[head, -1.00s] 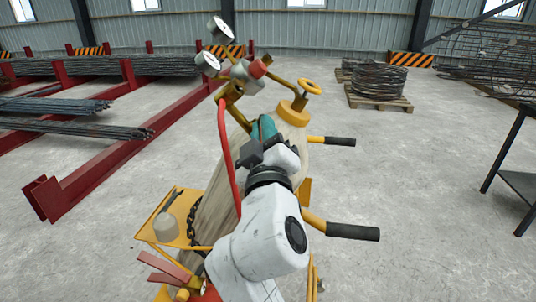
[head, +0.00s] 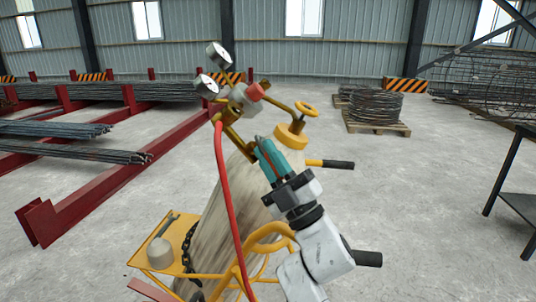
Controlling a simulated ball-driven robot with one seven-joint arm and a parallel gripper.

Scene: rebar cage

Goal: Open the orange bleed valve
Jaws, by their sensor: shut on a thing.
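My gripper (head: 264,148) has teal fingers and is at the upper side of the worn, pale gas cylinder (head: 225,215). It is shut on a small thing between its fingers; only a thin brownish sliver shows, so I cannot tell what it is. Up and left of the fingertips is the brass regulator (head: 240,100) with an orange-red knob (head: 257,91) and two round gauges (head: 218,53). A yellow ring handwheel (head: 307,108) stands above the yellow collar (head: 291,135). I cannot tell for sure which part is the orange bleed valve.
A red hose (head: 222,175) hangs from the regulator. The cylinder stands tilted in a yellow cart with black grips (head: 339,165) and a chain (head: 190,243). Red racks (head: 100,190) of bars are left, a wire coil (head: 376,105) behind, a dark table (head: 522,205) right. Floor between is open.

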